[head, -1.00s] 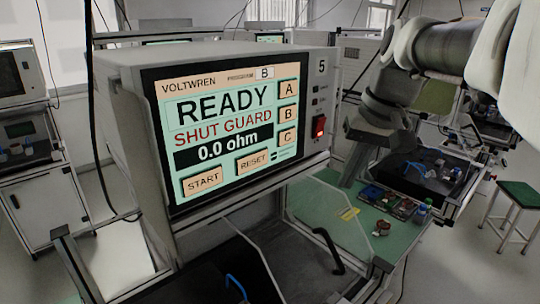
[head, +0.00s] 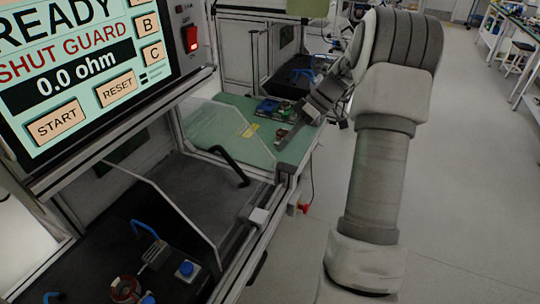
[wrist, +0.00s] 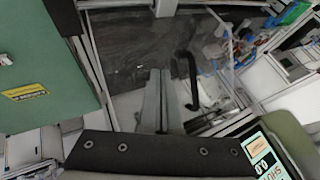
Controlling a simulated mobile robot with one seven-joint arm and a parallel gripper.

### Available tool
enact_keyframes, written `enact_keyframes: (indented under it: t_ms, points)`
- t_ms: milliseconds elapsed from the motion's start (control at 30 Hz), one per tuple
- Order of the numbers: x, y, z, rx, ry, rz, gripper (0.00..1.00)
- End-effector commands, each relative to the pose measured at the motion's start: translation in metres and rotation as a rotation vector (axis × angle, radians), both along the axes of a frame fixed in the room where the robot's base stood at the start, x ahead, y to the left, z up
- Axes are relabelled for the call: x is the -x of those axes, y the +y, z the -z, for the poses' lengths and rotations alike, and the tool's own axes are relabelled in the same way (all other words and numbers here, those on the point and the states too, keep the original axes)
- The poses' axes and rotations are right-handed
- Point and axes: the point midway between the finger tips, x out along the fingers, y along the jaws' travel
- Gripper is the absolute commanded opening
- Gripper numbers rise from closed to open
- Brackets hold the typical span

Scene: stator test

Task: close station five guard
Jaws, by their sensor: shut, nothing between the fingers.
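The station's clear guard (head: 205,128) stands out from the bay, with a black bent handle (head: 230,166) near its lower edge. The wrist view also shows the clear guard panel and its black handle (wrist: 188,78). My gripper (head: 284,160) is shut and empty, to the right of the handle and apart from it. In the wrist view my gripper's fingers (wrist: 155,82) point toward the panel, just left of the handle. The station screen (head: 75,75) reads SHUT GUARD and 0.0 ohm; its upper part is cut off.
A green bench top (head: 255,135) with small parts lies behind the guard. A red knob (head: 303,208) sticks out at the front edge. Open floor (head: 460,200) lies to the right.

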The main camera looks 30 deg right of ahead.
Motion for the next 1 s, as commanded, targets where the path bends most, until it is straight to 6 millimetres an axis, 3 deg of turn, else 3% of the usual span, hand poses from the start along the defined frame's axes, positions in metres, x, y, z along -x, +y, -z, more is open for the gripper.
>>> enact_keyframes:
  t_ms: [433,700,1000]
  points:
    - [-0.008,0.059,0.069,-0.002,0.007,-0.002,0.00]
    - [0.008,0.085,0.063,0.003,0.002,0.000,0.00]
    - [0.011,0.092,0.063,0.002,0.001,0.000,0.00]
